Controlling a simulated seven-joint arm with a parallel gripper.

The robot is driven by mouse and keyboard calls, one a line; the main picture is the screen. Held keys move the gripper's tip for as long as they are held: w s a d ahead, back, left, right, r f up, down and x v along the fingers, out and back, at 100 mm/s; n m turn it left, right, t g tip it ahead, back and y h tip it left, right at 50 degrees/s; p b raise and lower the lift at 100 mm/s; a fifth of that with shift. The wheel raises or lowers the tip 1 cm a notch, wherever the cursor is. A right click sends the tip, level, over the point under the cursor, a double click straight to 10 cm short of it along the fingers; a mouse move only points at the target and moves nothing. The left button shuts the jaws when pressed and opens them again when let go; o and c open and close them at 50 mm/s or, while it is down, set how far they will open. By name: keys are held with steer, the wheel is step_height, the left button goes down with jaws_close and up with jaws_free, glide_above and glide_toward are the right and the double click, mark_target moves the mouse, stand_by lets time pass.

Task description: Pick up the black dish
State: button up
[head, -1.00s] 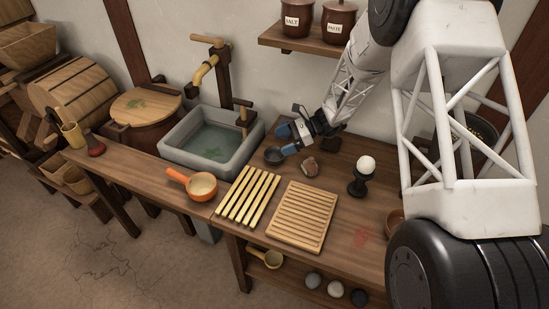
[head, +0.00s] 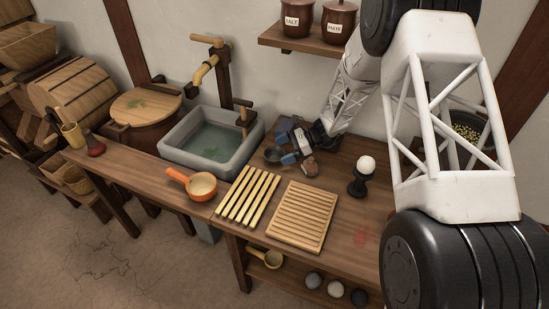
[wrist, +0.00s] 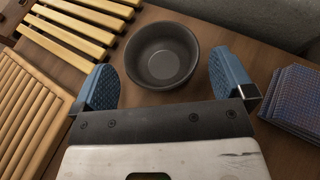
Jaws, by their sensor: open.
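The black dish (head: 271,155) is a small round bowl, upright and empty on the wooden counter right of the stone sink. In the wrist view the dish (wrist: 162,62) lies between the two blue finger pads of my gripper (wrist: 161,76), with space on both sides. My gripper (head: 285,150) is open and low over the counter, partly hiding the dish in the head view. Neither pad appears to touch the dish.
A brown lump (head: 309,168) sits close to the gripper. A slatted yellow rack (head: 247,196), a ribbed board (head: 302,216) and an egg on a black stand (head: 358,182) are nearby.

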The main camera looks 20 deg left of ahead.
mark_target(277, 159)
steer(key=shift+f+x, duration=0.15)
steer(key=shift+x, duration=0.65)
steer(key=shift+f+x, duration=0.2)
steer(key=shift+x, duration=0.65)
steer(key=shift+w+d, duration=0.1)
steer(key=c, duration=0.7)
steer(key=shift+r, duration=0.1)
steer(key=shift+r, duration=4.95)
